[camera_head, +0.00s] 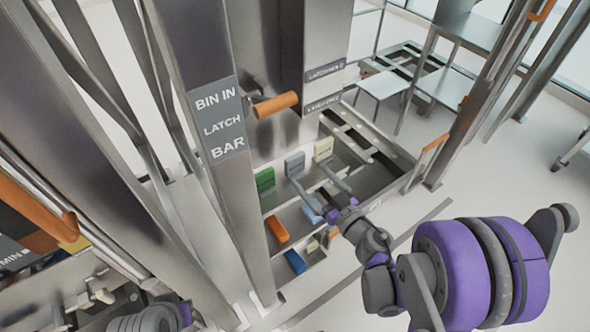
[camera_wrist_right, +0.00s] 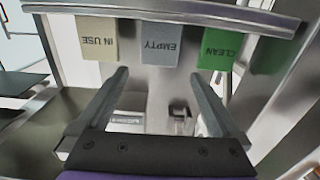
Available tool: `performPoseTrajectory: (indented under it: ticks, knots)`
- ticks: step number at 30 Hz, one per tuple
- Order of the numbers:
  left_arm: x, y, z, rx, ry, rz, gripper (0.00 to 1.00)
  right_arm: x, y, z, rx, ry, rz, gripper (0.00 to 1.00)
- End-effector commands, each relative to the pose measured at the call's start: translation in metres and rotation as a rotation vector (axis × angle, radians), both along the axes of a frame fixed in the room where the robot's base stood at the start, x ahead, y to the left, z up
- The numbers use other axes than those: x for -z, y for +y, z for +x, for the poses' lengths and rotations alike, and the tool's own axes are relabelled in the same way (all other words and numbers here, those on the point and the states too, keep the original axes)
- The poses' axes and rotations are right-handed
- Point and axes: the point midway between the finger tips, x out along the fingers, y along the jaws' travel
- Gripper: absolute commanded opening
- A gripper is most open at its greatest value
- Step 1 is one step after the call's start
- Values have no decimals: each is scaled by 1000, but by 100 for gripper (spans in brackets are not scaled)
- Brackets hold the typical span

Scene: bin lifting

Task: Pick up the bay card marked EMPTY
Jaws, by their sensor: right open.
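The grey-blue bay card marked EMPTY (camera_wrist_right: 161,40) hangs from a metal rail in the right wrist view, its lettering upside down there. In the head view this grey card (camera_head: 295,164) stands between a green and a cream card. My right gripper (camera_head: 307,175) is open, with its two fingers pointing at the grey card. In the right wrist view the fingertips (camera_wrist_right: 158,75) lie to either side of the card's free end, with nothing between them. I cannot tell whether they touch it. My left gripper does not show clearly.
The green CLEAN card (camera_wrist_right: 217,45) and the cream IN USE card (camera_wrist_right: 97,40) flank the EMPTY card closely. An orange block (camera_head: 277,229) and a blue block (camera_head: 295,262) lie lower down. A steel post labelled BIN IN LATCH BAR (camera_head: 218,120) stands to the left.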

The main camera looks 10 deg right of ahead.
Motion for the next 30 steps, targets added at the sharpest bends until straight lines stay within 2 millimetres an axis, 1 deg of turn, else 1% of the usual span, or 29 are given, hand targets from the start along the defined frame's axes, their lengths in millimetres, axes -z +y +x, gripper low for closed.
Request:
performPoseTrajectory:
  ticks: [1,4,6,11,19,22,27,29,30]
  knots:
    - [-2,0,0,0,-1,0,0,-1,4,8,-3,-1,1,100]
    - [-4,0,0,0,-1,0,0,-2,9,24,-2,-1,3,100]
    - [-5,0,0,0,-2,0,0,-1,12,32,-1,-1,0,100]
    - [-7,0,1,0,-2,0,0,-2,15,43,1,-1,1,100]
    - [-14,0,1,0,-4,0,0,-3,28,79,0,-1,1,100]
    - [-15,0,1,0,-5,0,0,-2,30,86,2,0,1,100]
    - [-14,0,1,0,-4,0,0,-2,30,86,3,0,0,100]
    - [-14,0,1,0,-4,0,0,-2,30,86,3,0,0,91]
    - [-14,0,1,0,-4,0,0,-2,30,85,3,0,0,84]
